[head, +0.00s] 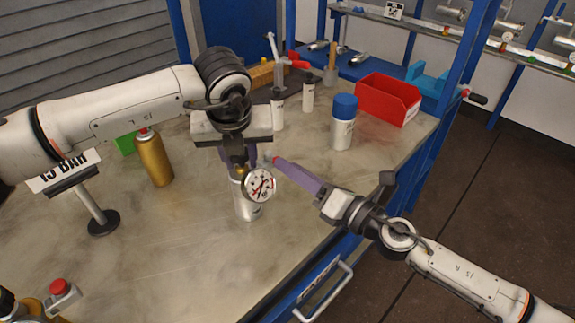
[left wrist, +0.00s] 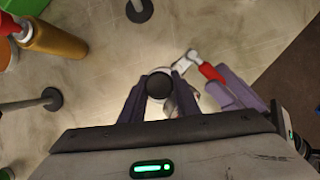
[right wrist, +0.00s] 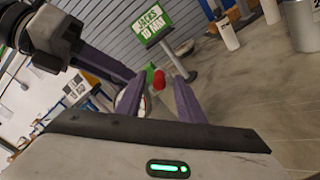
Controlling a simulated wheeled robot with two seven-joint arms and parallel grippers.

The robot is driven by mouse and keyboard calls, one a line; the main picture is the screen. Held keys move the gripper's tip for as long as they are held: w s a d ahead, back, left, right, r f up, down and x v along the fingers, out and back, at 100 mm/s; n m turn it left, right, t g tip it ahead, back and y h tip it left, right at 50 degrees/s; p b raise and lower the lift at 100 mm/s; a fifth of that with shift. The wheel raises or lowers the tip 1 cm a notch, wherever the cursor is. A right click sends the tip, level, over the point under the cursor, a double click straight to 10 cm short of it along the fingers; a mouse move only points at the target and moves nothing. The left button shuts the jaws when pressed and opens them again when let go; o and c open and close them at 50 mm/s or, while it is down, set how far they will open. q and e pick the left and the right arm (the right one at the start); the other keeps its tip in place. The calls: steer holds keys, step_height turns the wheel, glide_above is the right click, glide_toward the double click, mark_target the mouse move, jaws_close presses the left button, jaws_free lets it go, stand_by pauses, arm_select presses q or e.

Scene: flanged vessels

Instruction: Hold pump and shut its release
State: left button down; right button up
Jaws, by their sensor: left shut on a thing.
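The pump (head: 248,207) is a pale upright cylinder with a round dial gauge (head: 262,186) on its side, standing on the workbench (head: 190,255). My left gripper (head: 238,160) comes from above and is shut on its upper part. In the left wrist view its dark round top (left wrist: 159,85) sits between the fingers. The release lever (left wrist: 210,72) has a red handle and sticks out beside the pump. My right gripper (head: 277,162) is at this handle. In the right wrist view its fingers stand apart, with the red lever end (right wrist: 159,80) between them; contact cannot be told.
A gold spray can (head: 155,162) and a sign stand (head: 98,215) are left of the pump. A blue-capped bottle (head: 343,124) and a red bin (head: 387,100) are at the back right. The front of the bench is mostly clear.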

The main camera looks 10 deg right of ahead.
steer(key=shift+x, duration=1.05)
jaws_close()
